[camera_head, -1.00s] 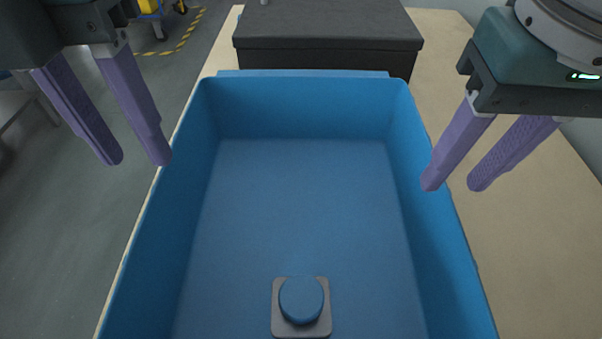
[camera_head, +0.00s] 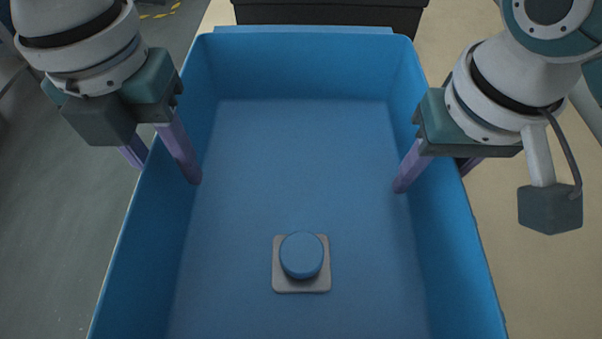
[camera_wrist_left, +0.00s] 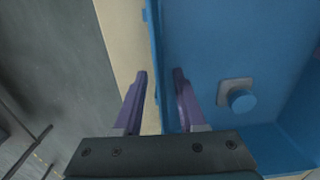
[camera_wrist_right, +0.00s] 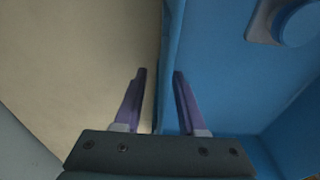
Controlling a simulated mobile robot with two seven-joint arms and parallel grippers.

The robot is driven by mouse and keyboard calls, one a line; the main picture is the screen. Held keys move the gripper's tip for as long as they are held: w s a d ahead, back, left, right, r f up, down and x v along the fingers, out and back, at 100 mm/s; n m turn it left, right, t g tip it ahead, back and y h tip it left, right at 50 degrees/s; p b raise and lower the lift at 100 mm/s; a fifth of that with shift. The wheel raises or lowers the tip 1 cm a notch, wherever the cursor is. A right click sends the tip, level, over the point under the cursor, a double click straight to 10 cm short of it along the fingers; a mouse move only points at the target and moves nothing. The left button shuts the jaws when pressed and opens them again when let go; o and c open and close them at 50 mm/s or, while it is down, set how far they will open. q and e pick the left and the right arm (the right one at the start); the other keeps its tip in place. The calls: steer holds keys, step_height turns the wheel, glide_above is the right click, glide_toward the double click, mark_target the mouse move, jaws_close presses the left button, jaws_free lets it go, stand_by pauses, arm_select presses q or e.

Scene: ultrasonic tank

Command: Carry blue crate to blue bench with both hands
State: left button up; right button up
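The blue crate (camera_head: 305,70) is a deep open box on a beige table, filling the middle of the head view. My left gripper (camera_head: 166,175) straddles its left wall, one purple finger inside and one outside. My right gripper (camera_head: 433,182) straddles the right wall the same way. In the left wrist view the fingers (camera_wrist_left: 160,78) stand apart with the crate wall between them and a gap visible. The right wrist view shows the right fingers (camera_wrist_right: 158,76) likewise apart around the wall. No separate blue bench is identifiable in view.
A grey square plate with a blue round knob (camera_head: 302,254) lies on the crate floor. A dark box (camera_head: 330,14) stands behind the crate. The beige table (camera_head: 540,270) is bare on the right. Grey floor (camera_head: 60,220) lies to the left.

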arm_select(q)
jaws_close()
arm_select(e)
jaws_close()
arm_select(q)
steer(key=shift+r, duration=0.1)
arm_select(e)
steer(key=shift+r, duration=0.1)
stand_by(0.9)
